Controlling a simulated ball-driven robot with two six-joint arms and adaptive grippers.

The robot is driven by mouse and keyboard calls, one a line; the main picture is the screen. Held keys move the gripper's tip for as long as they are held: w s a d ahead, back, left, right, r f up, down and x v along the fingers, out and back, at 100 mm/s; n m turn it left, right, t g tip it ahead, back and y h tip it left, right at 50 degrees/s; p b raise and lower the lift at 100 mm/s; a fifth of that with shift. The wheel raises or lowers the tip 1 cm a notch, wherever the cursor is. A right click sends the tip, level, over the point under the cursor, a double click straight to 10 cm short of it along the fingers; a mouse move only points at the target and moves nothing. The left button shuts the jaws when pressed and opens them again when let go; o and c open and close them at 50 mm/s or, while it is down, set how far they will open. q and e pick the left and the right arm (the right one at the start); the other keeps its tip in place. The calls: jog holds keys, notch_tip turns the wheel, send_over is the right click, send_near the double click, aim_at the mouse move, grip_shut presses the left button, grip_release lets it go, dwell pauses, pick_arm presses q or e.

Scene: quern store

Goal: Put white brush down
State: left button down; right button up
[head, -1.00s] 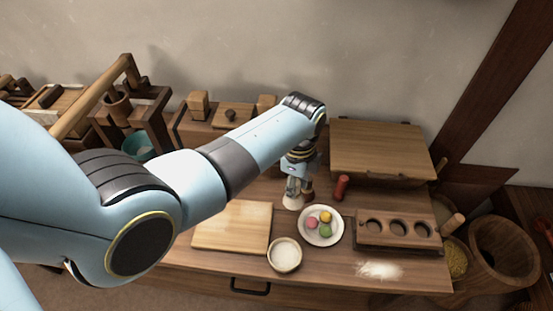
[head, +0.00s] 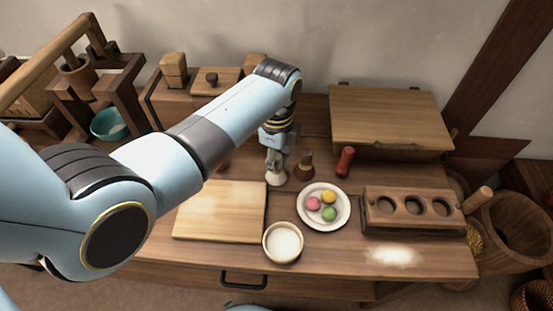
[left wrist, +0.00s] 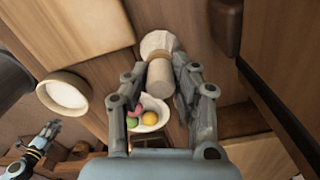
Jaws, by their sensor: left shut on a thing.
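My left gripper (head: 275,158) is shut on the white brush (head: 276,177), which points down with its pale flared end lowest. It is over the back of the table (head: 340,257), behind the cutting board and the plate. I cannot tell whether the brush touches the tabletop. In the left wrist view the white brush (left wrist: 158,44) shows its pale handle between my left gripper's fingers (left wrist: 158,84). Another arm end, probably my right gripper (left wrist: 48,133), is small at the lower left there, and its jaws are unclear.
A brown brush (head: 304,168) stands just right of the white one, with a red cylinder (head: 345,161) beyond. A plate (head: 316,222) of coloured balls, a white-filled bowl (head: 283,256), a pale board (head: 222,222) and a holed wooden block (head: 385,205) are nearer. A lidded box (head: 390,117) stands behind.

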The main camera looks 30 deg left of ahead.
pick_arm(q)
jog(key=shift+f, duration=0.1)
jog(key=c, duration=1.5)
grip_release()
jog(key=o, duration=0.4)
pick_arm(e)
jog(key=shift+s+a+f, duration=0.1)
jog(key=shift+s+a, duration=0.05)
jog(key=shift+a, duration=0.5)
jog(key=shift+d, duration=0.1)
pick_arm(q)
jog(key=shift+r, duration=0.25)
notch_tip(320, 180, up, 12)
jog(key=shift+f+p, duration=0.15)
jog(key=shift+p, duration=0.8)
pick_arm(e)
jog(key=shift+d+r, duration=0.15)
jog(key=shift+r, duration=0.4)
jog(key=shift+d+r, duration=0.15)
jog(key=shift+r, duration=0.35)
jog(key=shift+a, duration=0.2)
